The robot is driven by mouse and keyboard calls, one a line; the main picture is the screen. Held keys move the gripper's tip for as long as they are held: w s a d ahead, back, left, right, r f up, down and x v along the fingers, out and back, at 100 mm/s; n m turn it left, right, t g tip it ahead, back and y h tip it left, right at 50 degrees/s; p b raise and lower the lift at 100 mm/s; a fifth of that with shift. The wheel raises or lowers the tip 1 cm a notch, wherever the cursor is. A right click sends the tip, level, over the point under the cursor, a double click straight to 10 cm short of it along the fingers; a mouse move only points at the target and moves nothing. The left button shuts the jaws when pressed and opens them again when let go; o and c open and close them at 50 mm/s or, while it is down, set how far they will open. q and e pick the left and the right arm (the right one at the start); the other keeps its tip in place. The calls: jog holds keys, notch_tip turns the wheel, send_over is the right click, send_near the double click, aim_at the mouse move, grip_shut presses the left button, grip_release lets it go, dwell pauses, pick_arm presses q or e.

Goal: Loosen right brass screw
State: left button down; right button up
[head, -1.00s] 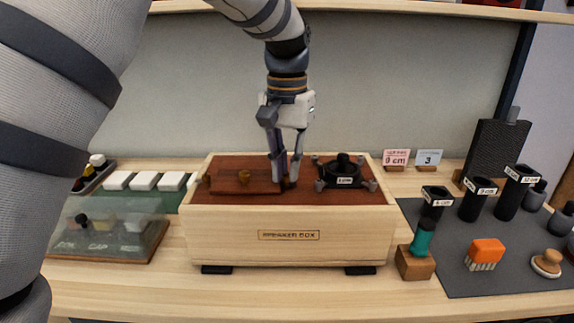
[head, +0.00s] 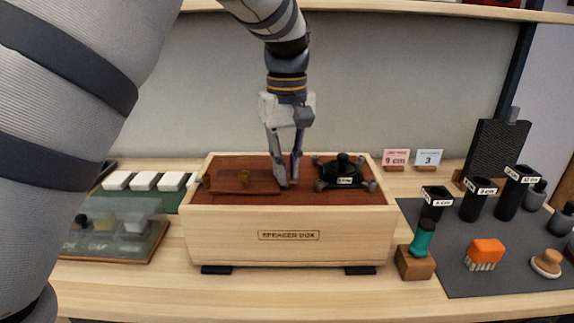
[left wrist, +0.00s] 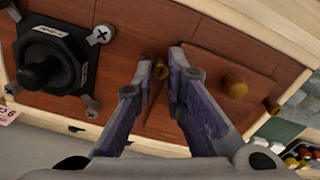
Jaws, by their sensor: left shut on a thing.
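The speaker box (head: 230,233) is a pale wooden case with a dark red-brown top. A panel (head: 225,184) with a brass-coloured knob (head: 244,176) lies on the left part of the top. My left gripper (head: 287,186) points down at the panel's right edge. In the left wrist view the left gripper (left wrist: 162,66) is closed around the right brass screw (left wrist: 160,72), which shows between the fingertips and is partly hidden. The other brass screw (left wrist: 274,103) shows at the panel's far edge in that view. My right gripper is not in view.
A black speaker part (head: 344,172) with grey corner knobs sits on the box top, close right of the gripper. A green-handled tool (head: 422,238) stands in a wooden block. A grey mat (head: 450,274) holds black tubes and an orange brush (head: 486,252). A glass-lidded tray (head: 120,230) lies left.

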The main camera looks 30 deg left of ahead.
pick_arm(q)
jog(key=shift+r+n, duration=0.1)
jog(key=shift+n, duration=0.2)
dwell(0.4)
jog(key=c, duration=1.6)
grip_release()
notch_tip(320, 180, up, 12)
